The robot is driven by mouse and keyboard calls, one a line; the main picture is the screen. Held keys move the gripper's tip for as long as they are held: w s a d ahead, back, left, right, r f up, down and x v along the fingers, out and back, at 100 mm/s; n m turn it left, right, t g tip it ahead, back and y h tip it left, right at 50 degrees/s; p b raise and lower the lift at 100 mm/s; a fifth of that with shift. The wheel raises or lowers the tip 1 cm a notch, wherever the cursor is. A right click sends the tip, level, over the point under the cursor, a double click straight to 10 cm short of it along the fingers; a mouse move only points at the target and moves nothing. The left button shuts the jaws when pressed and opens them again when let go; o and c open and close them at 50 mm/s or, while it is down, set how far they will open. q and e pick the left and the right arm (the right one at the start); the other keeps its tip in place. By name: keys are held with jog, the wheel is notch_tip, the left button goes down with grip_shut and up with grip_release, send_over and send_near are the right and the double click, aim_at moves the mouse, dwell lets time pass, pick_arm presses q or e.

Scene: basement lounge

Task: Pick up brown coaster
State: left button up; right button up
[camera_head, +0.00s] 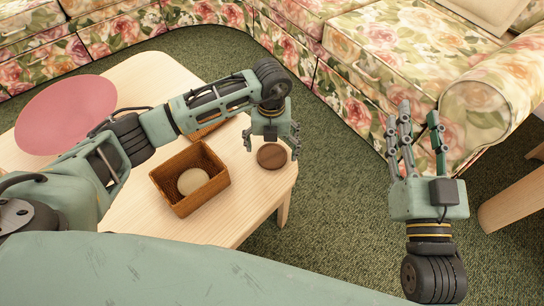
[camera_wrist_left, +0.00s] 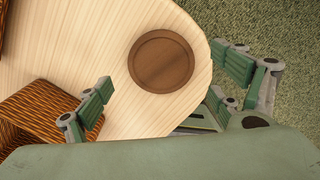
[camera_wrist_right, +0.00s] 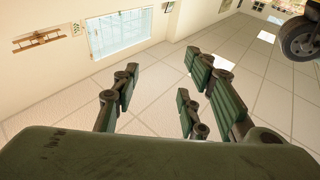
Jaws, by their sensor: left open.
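The brown coaster (camera_head: 272,156) is a round, dark wooden disc lying flat near the rounded right end of the light wooden table (camera_head: 215,228). In the left wrist view the coaster (camera_wrist_left: 161,61) lies close to the table's edge. My left gripper (camera_head: 272,150) is open and empty above the coaster, pointing down. In the left wrist view its fingers (camera_wrist_left: 170,85) stand apart, with the coaster between and beyond them. My right gripper (camera_head: 416,125) is raised away from the table, pointing away over the carpet. Its fingers (camera_wrist_right: 165,85) look spread and empty in the right wrist view.
A woven basket (camera_head: 165,188) holding a pale round object (camera_head: 193,181) stands left of the coaster. Another wicker item (camera_head: 206,130) is partly hidden behind my left arm. A pink round mat (camera_head: 50,115) lies at the table's left. Floral sofas (camera_head: 410,55) border the green carpet (camera_head: 330,215).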

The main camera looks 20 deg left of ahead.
aim_at(271, 155)
pick_arm(q)
notch_tip(271, 155, down, 3)
jog(key=shift+r+b, duration=0.2)
jog(key=shift+b, duration=0.15)
jog(key=shift+w+f, duration=0.1)
jog(key=shift+f, duration=0.1)
pick_arm(e)
jog(key=r+t, duration=0.1)
jog(key=s+r+t, duration=0.1)
jog(key=r, duration=0.1)
jog(key=s+r+t+y, duration=0.1)
jog(key=r, duration=0.1)
jog(key=shift+a+r, duration=0.1)
pick_arm(q)
jog(key=shift+c, duration=0.5)
jog(key=shift+a, duration=0.1)
jog(key=c, duration=0.9)
jog(key=shift+r, duration=0.15)
pick_arm(e)
jog(key=shift+w, duration=0.1)
